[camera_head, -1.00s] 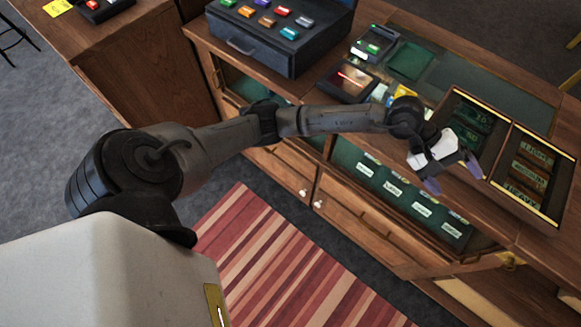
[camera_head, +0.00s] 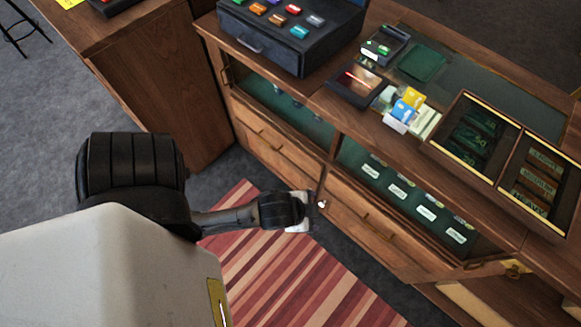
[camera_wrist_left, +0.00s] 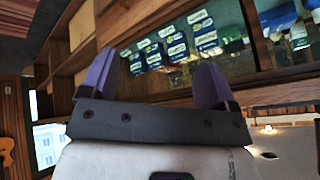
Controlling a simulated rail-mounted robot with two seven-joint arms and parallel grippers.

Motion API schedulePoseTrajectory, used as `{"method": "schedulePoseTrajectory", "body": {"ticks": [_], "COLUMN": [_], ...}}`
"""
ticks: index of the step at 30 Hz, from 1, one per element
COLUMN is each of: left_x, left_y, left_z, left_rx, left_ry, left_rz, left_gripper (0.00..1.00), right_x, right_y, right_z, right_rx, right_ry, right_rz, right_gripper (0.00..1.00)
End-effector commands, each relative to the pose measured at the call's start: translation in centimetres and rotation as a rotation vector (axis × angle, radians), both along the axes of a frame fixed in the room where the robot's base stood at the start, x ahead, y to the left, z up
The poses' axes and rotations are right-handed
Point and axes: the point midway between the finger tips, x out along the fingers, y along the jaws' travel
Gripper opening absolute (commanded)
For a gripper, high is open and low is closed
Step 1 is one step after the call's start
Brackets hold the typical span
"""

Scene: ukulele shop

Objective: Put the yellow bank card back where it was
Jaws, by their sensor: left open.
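The yellow bank card (camera_head: 413,97) stands among blue, white and pale green cards in a small group on the wooden counter (camera_head: 465,178), left of the divided tray. Whether it sits fully in a slot is too small to tell. My left gripper (camera_wrist_left: 155,82) is open and empty, with its two purple fingers apart in the left wrist view. In the head view its white body shows low in front of the cabinet doors, above the striped rug, well away from the cards; its fingertips are hidden there. My right gripper is not in view.
A divided wooden tray (camera_head: 510,139) lies on the counter at right. A card terminal (camera_head: 384,46), a dark framed pad (camera_head: 352,84) and a black case (camera_head: 285,47) with coloured pieces stand further left. A green mat (camera_head: 422,63) lies behind. The rug area (camera_head: 270,275) is clear.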

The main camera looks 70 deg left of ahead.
Motion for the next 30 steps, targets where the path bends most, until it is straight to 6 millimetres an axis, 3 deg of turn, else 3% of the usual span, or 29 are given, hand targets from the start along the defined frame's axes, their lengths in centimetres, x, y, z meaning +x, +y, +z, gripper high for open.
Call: {"method": "schedulePoseTrajectory", "body": {"ticks": [1, 3, 8, 22, 26, 30], "left_x": [-2.0, -3.9, -6.2, -6.5, -6.4, -6.4], "left_y": [-0.4, -0.7, -1.2, -1.3, -1.3, -1.3], "left_z": [-0.6, -1.1, -1.5, -0.9, 0.6, 3.5], "left_rx": [-0.055, -0.109, -0.169, -0.175, -0.175, -0.174], "left_ry": [0.074, 0.153, 0.247, 0.258, 0.258, 0.257], "left_rz": [0.041, 0.085, 0.135, 0.140, 0.141, 0.140], "left_gripper": [0.82, 0.82, 0.82, 0.82, 0.82, 0.82], "right_x": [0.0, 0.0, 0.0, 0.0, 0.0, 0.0], "right_y": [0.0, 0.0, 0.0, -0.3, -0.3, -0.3], "right_z": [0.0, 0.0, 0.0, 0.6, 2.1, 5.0], "right_rx": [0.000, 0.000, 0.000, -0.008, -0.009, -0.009], "right_ry": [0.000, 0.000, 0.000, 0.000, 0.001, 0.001], "right_rz": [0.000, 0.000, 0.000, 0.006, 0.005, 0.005], "right_gripper": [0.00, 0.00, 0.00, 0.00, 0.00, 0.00]}}
